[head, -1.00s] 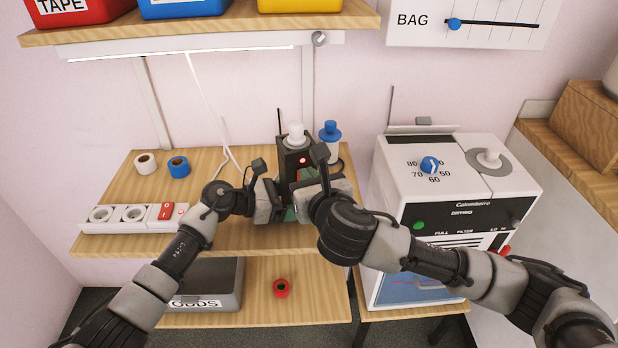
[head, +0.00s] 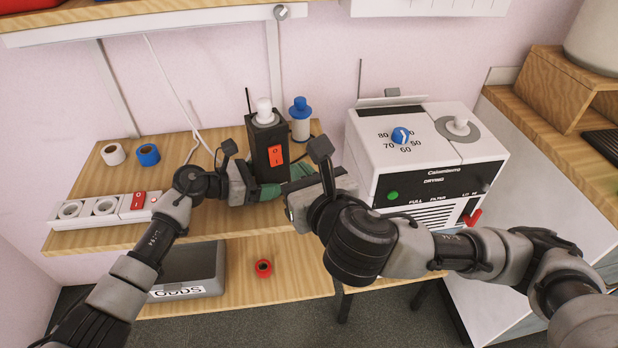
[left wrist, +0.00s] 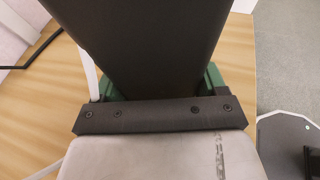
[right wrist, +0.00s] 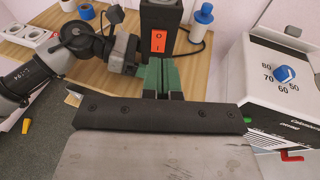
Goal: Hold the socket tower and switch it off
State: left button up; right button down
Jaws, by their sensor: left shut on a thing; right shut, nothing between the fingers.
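The black socket tower (head: 261,150) stands upright on the wooden shelf; a white plug (head: 264,112) is on its top. Its red rocker switch (head: 275,155), marked I and O, faces me and is uncovered; it also shows in the right wrist view (right wrist: 159,40). My left gripper (head: 264,192) is shut on the tower's lower part. In the left wrist view the dark tower body (left wrist: 140,45) fills the space between the green fingers. My right gripper (head: 302,172) is shut and empty, in front and to the right of the tower, apart from the switch.
A blue-topped white bottle-like item (head: 300,120) stands right behind the tower. The white drying machine (head: 425,150) is close on the right. A white socket strip (head: 105,208) with its own red switch and two tape rolls (head: 148,155) lie left.

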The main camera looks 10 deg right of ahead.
jog(key=shift+s+d+r, duration=0.2)
jog(key=shift+s+r, duration=0.15)
jog(key=shift+s, duration=0.3)
jog(key=shift+s+d+r, duration=0.2)
jog(key=shift+s+r, duration=0.1)
jog(key=shift+s, duration=0.35)
pick_arm(q)
jog(key=o, duration=0.9)
